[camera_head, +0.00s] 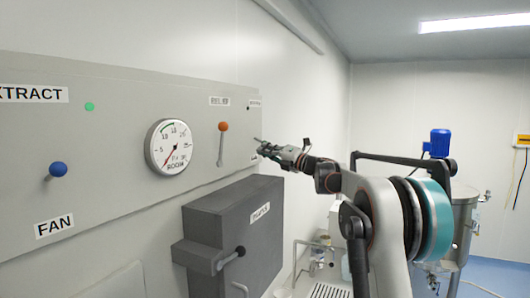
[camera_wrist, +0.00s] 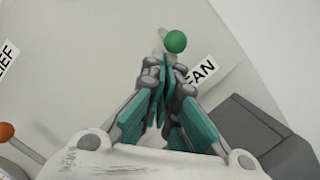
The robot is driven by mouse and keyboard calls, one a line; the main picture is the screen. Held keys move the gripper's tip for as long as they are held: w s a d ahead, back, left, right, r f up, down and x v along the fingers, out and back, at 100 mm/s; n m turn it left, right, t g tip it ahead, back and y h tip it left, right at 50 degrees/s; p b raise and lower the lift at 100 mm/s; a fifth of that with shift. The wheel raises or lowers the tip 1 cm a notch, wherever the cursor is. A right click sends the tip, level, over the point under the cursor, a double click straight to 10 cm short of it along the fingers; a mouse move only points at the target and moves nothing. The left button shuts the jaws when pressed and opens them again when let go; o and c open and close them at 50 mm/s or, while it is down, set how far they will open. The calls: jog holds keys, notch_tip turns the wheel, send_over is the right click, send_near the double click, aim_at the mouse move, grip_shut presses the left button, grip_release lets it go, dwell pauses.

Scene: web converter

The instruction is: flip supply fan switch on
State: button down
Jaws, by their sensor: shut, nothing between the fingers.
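The switch with a green ball knob (camera_wrist: 176,41) shows in the wrist view beside a label (camera_wrist: 200,70) of which only "FAN" reads. Its thin stem shows by the ball. My gripper (camera_wrist: 166,62) is shut and empty, its tips just below the green ball in the picture; I cannot tell whether they touch it. In the head view my gripper (camera_head: 259,142) is at the right end of the grey wall panel (camera_head: 120,130). The green knob cannot be made out there, close to my gripper.
An orange-knobbed lever (camera_head: 222,127) stands left of my gripper, its ball also at the left in the wrist view (camera_wrist: 6,131). A round gauge (camera_head: 172,145) and a blue-knobbed fan switch (camera_head: 58,169) are farther left. A dark grey box (camera_head: 235,225) juts out below.

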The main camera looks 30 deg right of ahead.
jog(key=shift+s+d+r, duration=0.15)
jog(key=shift+s+r, duration=0.05)
jog(key=shift+r, duration=0.85)
jog(key=shift+s+d+r, duration=0.15)
jog(key=shift+r, duration=0.9)
dwell(0.3)
